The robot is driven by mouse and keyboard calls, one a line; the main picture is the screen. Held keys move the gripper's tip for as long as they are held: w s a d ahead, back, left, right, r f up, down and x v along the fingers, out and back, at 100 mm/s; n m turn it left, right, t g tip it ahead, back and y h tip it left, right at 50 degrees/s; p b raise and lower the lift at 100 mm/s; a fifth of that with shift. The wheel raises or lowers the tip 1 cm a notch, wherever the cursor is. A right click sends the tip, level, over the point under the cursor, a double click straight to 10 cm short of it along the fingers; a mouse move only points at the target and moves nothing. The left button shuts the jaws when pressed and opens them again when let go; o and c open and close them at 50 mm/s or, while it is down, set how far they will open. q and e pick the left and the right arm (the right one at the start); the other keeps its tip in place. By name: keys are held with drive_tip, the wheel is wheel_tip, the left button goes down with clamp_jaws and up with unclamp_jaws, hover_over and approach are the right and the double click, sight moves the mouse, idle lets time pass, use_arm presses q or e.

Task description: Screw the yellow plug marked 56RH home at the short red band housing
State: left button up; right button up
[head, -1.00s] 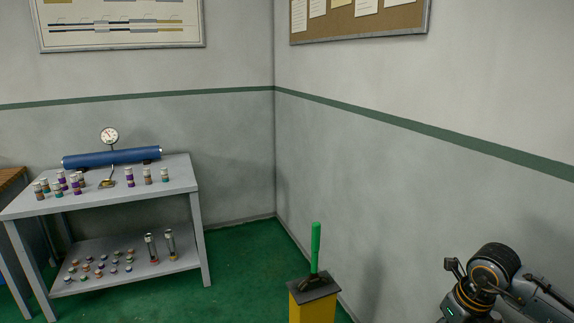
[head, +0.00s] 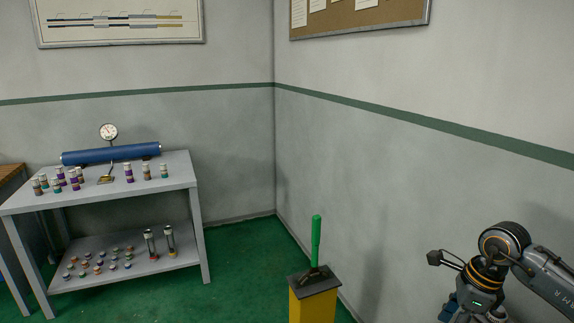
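I cannot make out a yellow plug marked 56RH or a housing with a short red band in the head view. Many small plug-like pieces (head: 98,262) sit on the lower shelf of the grey bench, too small to read. Two taller dark tubes stand beside them, one with a reddish foot (head: 152,245) and one with a yellow foot (head: 170,241). My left arm and gripper are not in view.
The grey bench (head: 190,180) carries several banded cylinders (head: 128,173), a blue pipe (head: 110,154) and a dial gauge (head: 108,131). A yellow pedestal (head: 312,306) with a green upright handle (head: 316,240) stands near the right wall. Green floor (head: 240,250) is clear between them.

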drive_tip(key=n, duration=0.3)
drive_tip(key=shift+w+g+b, duration=0.1)
drive_tip(key=shift+g+b, duration=0.2)
drive_tip(key=shift+b, duration=0.05)
drive_tip(key=n, duration=0.4)
drive_tip(key=shift+g+b, duration=0.3)
drive_tip(key=shift+g, duration=0.1)
drive_tip(key=shift+f+b, duration=0.85)
drive_tip(key=shift+f, duration=0.3)
drive_tip(key=shift+a+r, duration=0.1)
drive_tip(key=shift+a, duration=0.1)
